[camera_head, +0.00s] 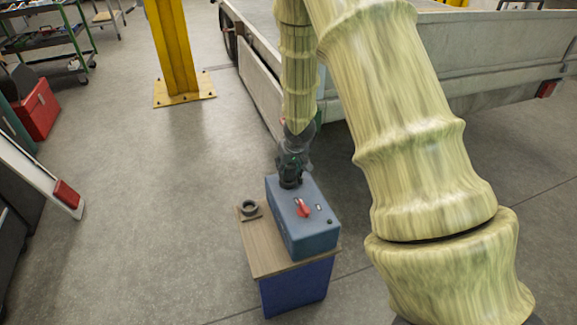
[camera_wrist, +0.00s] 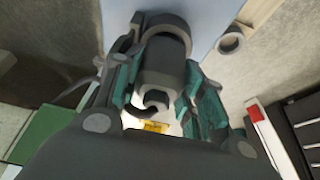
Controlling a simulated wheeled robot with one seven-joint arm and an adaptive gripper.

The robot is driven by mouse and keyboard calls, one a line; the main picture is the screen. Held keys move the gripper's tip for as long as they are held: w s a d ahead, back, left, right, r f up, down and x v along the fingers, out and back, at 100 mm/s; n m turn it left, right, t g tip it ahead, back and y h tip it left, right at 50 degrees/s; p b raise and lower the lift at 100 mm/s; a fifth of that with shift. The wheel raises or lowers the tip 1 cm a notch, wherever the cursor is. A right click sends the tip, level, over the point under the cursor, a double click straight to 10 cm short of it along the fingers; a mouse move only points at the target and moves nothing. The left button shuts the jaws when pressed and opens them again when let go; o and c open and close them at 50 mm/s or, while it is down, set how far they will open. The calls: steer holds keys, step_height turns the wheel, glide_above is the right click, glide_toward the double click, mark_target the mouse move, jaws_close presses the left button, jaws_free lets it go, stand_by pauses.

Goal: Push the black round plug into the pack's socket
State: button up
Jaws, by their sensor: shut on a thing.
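The pack (camera_head: 315,222) is a blue-grey box on a small stand, with a red handle (camera_head: 302,208) on its top. My gripper (camera_head: 291,167) is above the pack's far end, pointing down. In the wrist view its green-padded fingers (camera_wrist: 166,85) are shut on the black round plug (camera_wrist: 160,74) from both sides. The plug's front reaches a dark round collar (camera_wrist: 164,32) over the pack's pale face (camera_wrist: 203,18). The socket's opening is hidden behind plug and collar, so I cannot tell how deep the plug sits.
The stand's wooden top (camera_head: 262,258) carries a dark ring-shaped holder (camera_head: 249,208) left of the pack, also in the wrist view (camera_wrist: 230,41). A yellow post (camera_head: 172,50) and a trailer bed (camera_head: 470,45) stand behind. The floor left of the stand is clear.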

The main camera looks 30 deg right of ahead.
steer(key=shift+f, duration=0.2)
steer(key=o, duration=0.9)
steer(key=o, duration=0.4)
steer(key=shift+c, duration=0.2)
steer(key=shift+r+p, duration=3.5)
steer(key=shift+p, duration=0.25)
